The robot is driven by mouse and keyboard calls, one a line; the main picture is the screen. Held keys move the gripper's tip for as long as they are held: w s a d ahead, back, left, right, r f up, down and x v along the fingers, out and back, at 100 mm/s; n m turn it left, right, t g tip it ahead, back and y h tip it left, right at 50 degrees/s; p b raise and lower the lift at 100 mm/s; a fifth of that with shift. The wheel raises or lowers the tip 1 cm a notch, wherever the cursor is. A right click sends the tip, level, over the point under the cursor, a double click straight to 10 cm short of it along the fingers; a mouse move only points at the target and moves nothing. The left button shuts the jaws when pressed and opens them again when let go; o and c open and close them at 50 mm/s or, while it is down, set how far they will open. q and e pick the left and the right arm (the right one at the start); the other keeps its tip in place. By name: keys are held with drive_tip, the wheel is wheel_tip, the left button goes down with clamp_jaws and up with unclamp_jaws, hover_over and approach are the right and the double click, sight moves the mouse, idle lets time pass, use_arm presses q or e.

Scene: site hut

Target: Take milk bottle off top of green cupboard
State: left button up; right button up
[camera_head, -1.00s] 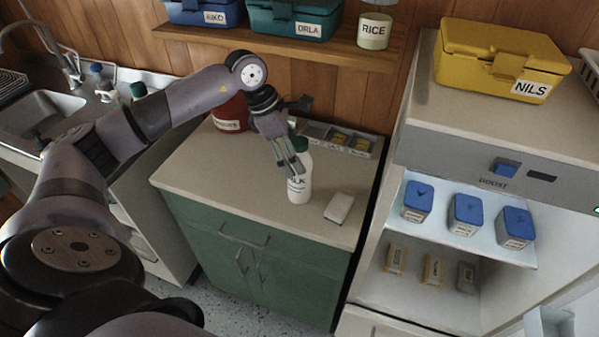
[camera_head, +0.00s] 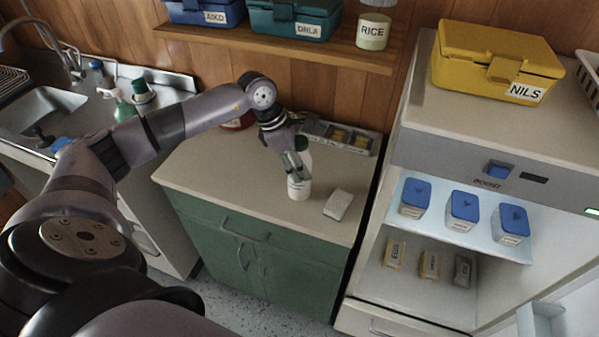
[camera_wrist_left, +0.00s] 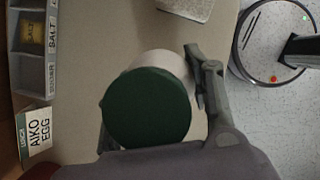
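The white milk bottle (camera_head: 298,188) with a dark green cap stands upright on the beige top of the green cupboard (camera_head: 215,180). My left gripper (camera_head: 293,170) reaches down over it, with its fingers beside the bottle's upper part and partly covering it. In the left wrist view the round green cap (camera_wrist_left: 147,108) lies between the fingers, one close to the white body on the right and the other mostly hidden at lower left. I cannot tell whether the fingers press on the bottle. My right gripper is out of view.
A small white block (camera_head: 338,204) lies right of the bottle. A labelled compartment tray (camera_head: 345,138) and a red container (camera_head: 238,122) stand behind. A shelf (camera_head: 270,45) hangs above. An open fridge (camera_head: 400,150) with a yellow box (camera_head: 490,60) on top stands right.

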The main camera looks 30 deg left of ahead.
use_arm(q)
drive_tip(key=c, duration=0.8)
drive_tip(key=shift+w+r, duration=0.1)
drive_tip(key=shift+r, duration=0.05)
